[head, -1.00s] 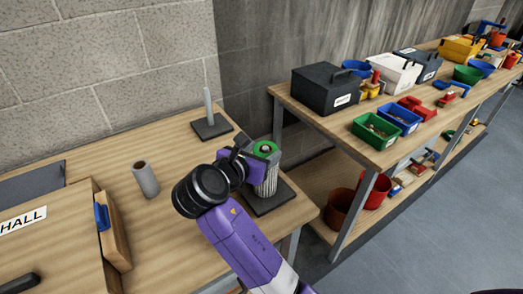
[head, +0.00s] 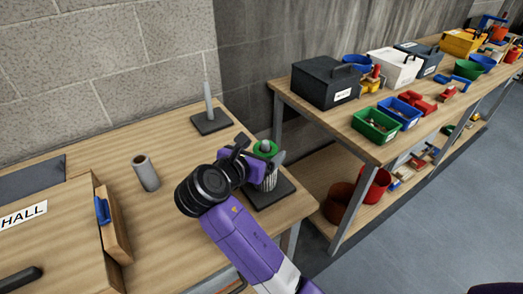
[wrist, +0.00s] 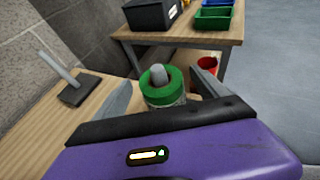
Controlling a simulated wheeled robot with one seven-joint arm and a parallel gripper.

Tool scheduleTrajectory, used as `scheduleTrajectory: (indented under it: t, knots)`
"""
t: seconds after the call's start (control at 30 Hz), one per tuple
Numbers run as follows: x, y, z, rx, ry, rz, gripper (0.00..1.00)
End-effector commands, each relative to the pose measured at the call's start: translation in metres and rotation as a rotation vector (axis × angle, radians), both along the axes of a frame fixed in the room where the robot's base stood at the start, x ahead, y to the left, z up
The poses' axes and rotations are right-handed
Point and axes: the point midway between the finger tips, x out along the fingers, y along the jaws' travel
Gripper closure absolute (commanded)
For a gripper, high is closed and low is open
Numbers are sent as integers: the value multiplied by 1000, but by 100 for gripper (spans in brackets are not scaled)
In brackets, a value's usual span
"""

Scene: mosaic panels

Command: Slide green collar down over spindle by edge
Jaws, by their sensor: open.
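The green collar (head: 273,149) is around the grey spindle (head: 264,144) on a dark square base (head: 281,190) near the table's right edge. A ribbed grey cylinder shows under the green ring. In the wrist view the spindle's rounded tip (wrist: 159,73) pokes up through the green ring (wrist: 161,98). My gripper (head: 267,166) is at the collar, with its fingers apart on either side of it in the wrist view (wrist: 163,88). The gripper hides part of the collar and base in the head view. Finger contact and whether the collar is fully down cannot be told.
A second spindle (head: 209,101) stands bare on its own dark base at the back of the table. A grey tube (head: 146,173) stands to the left. A wooden box labelled HALL (head: 50,240) fills the near left. A shelf of bins (head: 376,126) lies right, across a gap.

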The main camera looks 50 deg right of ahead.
Motion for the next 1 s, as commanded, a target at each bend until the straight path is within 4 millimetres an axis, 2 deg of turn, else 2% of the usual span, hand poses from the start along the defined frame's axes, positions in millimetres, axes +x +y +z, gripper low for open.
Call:
scheduleTrajectory:
  t: [0.17,0.6,1.0]
  knots:
    - [-1,7,3,0,-1,2,16]
    - [-15,63,27,-1,-1,2,16]
    - [-17,70,30,0,0,0,16]
